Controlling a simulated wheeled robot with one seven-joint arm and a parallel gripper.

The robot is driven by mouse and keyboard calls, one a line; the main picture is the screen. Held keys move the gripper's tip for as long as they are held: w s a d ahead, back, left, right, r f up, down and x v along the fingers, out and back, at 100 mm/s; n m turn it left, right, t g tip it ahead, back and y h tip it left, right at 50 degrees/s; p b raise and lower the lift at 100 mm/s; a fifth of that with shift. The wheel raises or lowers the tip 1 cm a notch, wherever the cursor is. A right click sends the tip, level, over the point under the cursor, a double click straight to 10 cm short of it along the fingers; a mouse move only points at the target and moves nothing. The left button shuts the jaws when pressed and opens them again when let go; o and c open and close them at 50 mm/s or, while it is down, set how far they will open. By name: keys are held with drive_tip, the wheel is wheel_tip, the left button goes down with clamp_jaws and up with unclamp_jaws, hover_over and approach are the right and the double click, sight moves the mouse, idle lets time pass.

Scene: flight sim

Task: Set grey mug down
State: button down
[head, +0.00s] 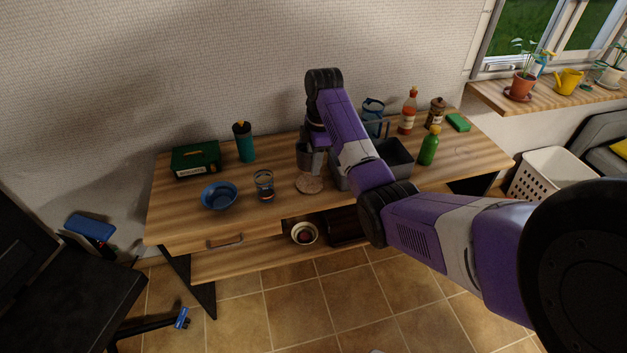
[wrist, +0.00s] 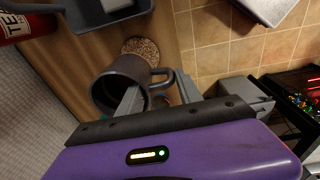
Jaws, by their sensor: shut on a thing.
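The grey mug (head: 305,160) is in my gripper (head: 317,143), over the back middle of the wooden table. In the wrist view the mug (wrist: 118,72) shows its open mouth and its handle towards the right. My gripper (wrist: 158,98) is shut on the mug's rim side; one finger reaches into the mouth and the other is by the handle. A round cork coaster (head: 309,184) lies bare on the table, in front of the mug in the head view. The coaster (wrist: 141,50) also shows beyond the mug in the wrist view. Whether the mug touches the table is unclear.
A glass (head: 264,186) and a blue bowl (head: 219,195) stand left of the coaster. A dark tray (head: 396,158) is to the right, partly behind my arm. A green bottle (head: 429,146), green box (head: 196,159) and teal tumbler (head: 244,143) stand farther out.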

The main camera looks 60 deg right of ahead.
drive_tip(key=shift+f, duration=3.6)
drive_tip(key=shift+f, duration=0.1)
drive_tip(key=c, duration=0.8)
unclamp_jaws()
